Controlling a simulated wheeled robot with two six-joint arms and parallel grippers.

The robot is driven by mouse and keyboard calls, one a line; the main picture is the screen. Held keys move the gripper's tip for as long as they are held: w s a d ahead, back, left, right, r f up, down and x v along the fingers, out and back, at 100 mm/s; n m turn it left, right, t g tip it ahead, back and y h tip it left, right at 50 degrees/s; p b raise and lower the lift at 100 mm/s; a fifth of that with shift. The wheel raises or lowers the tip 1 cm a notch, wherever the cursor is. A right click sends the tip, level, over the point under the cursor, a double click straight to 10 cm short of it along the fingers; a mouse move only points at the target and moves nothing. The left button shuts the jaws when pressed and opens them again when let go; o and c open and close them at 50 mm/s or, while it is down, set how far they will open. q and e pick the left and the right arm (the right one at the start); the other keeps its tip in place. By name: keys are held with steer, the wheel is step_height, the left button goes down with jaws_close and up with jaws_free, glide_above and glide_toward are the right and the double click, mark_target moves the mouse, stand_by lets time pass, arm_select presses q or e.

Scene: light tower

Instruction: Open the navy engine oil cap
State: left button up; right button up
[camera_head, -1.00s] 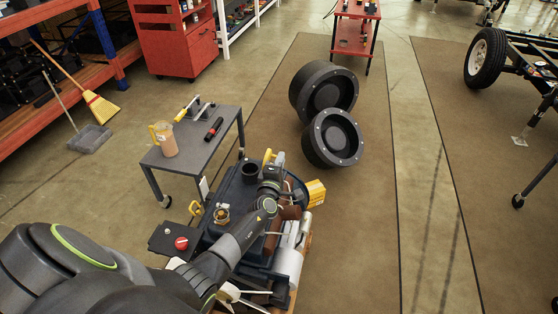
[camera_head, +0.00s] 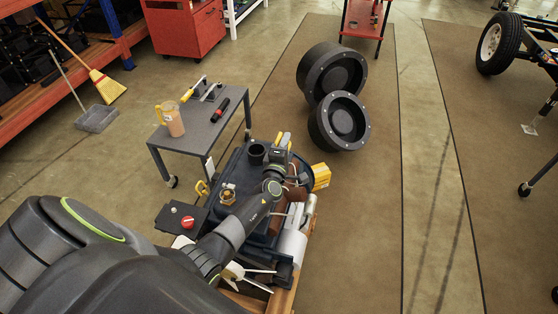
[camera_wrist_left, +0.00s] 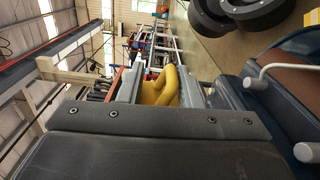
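The navy engine (camera_head: 243,172) stands on a wooden base below the head camera. A black round filler neck (camera_head: 257,152) rises near its far edge; I cannot tell whether it is open. My left gripper (camera_head: 281,141) is above the far right part of the engine, right of that neck. In the left wrist view, a yellow looped piece (camera_wrist_left: 162,87) sits between the left gripper's two grey fingers, which close in on both its sides. It may be the oil cap; its lower end is hidden. My right gripper is in neither view.
A brass fitting (camera_head: 228,195), a black box with a red knob (camera_head: 187,223), a yellow block (camera_head: 321,176) and a silver cylinder (camera_head: 291,248) surround the work area. A grey cart (camera_head: 205,133) carries a jug (camera_head: 171,119). Two black wheel hubs lie beyond.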

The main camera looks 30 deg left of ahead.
arm_select(q)
steer(key=v, duration=1.7)
steer(key=shift+f, duration=0.15)
